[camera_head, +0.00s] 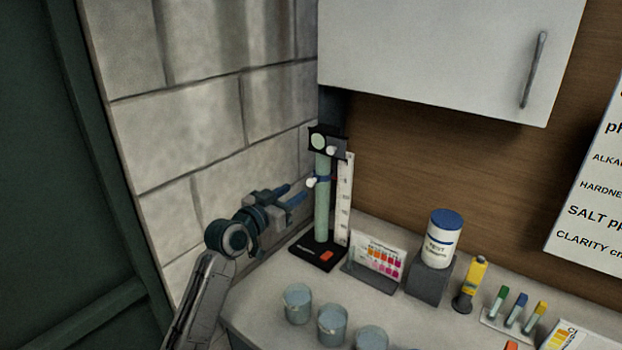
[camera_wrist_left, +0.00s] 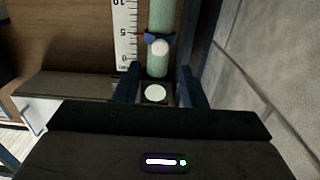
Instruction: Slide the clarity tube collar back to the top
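The clarity tube (camera_head: 322,215) is a pale green upright cylinder on a black base, with a black head piece at its top. A blue collar (camera_head: 323,180) with a white knob (camera_head: 311,182) sits around its upper half, below the head piece. My left gripper (camera_head: 299,194) is just left of the tube near collar height, with its two blue fingers apart and empty. In the left wrist view, the collar (camera_wrist_left: 150,37) and white knob (camera_wrist_left: 160,47) show beyond the spread fingers (camera_wrist_left: 157,84), and a pale disc (camera_wrist_left: 155,93) shows between them. My right gripper is not in view.
A white scale (camera_head: 344,200) stands right beside the tube. A colour card (camera_head: 377,260), a blue-lidded jar (camera_head: 443,238), a yellow bottle (camera_head: 470,285) and several cups (camera_head: 297,303) are on the counter. The block wall (camera_head: 215,150) is close behind my left arm. A cabinet (camera_head: 440,60) overhangs at right.

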